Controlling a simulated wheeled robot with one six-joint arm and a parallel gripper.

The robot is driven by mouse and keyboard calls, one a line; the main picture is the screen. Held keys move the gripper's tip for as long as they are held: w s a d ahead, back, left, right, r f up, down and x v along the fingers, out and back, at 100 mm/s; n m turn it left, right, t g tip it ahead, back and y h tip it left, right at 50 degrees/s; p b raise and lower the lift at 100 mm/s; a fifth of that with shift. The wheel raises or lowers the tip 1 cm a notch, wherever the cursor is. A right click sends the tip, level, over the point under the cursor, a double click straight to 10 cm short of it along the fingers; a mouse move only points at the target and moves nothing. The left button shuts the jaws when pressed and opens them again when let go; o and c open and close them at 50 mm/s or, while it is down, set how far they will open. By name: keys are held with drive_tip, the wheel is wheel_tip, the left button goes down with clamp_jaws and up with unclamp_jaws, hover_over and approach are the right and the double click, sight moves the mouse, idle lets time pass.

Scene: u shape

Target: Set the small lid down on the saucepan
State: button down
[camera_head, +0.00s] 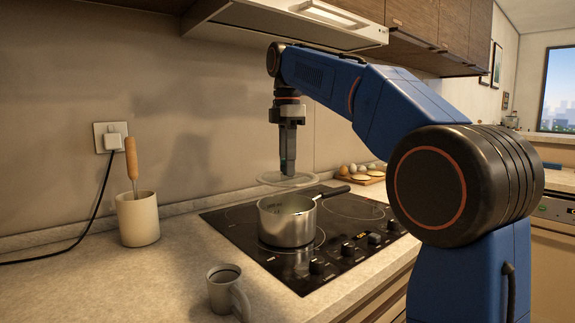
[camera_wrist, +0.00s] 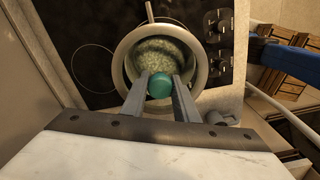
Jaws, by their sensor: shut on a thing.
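The small lid (camera_head: 268,179) is clear, with a thin rim and a teal knob (camera_wrist: 159,86). My gripper (camera_head: 288,170) is shut on the knob, with one finger on each side of it in the wrist view. The steel saucepan (camera_head: 287,224) stands on the hob, its dark handle (camera_head: 334,192) pointing right and back. The lid hangs level above the saucepan, with a gap between them in the head view. In the wrist view the saucepan (camera_wrist: 203,78) shows beneath the lid, roughly centred but partly hidden by the fingers and knob.
The black hob (camera_head: 238,214) has knobs along its front. A grey mug (camera_head: 222,290) stands at the front, and a beige crock (camera_head: 137,219) with a wooden-handled utensil stands at left. A board with food (camera_head: 360,174) lies behind. The range hood (camera_head: 290,25) hangs above.

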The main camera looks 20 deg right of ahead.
drive_tip(key=shift+a+f, duration=0.15)
drive_tip(key=shift+f, duration=2.1)
drive_tip(key=shift+f, duration=0.4)
drive_tip(key=shift+f, duration=0.2)
drive_tip(key=shift+f, duration=0.6)
idle(0.4)
drive_tip(key=c, duration=0.8)
unclamp_jaws()
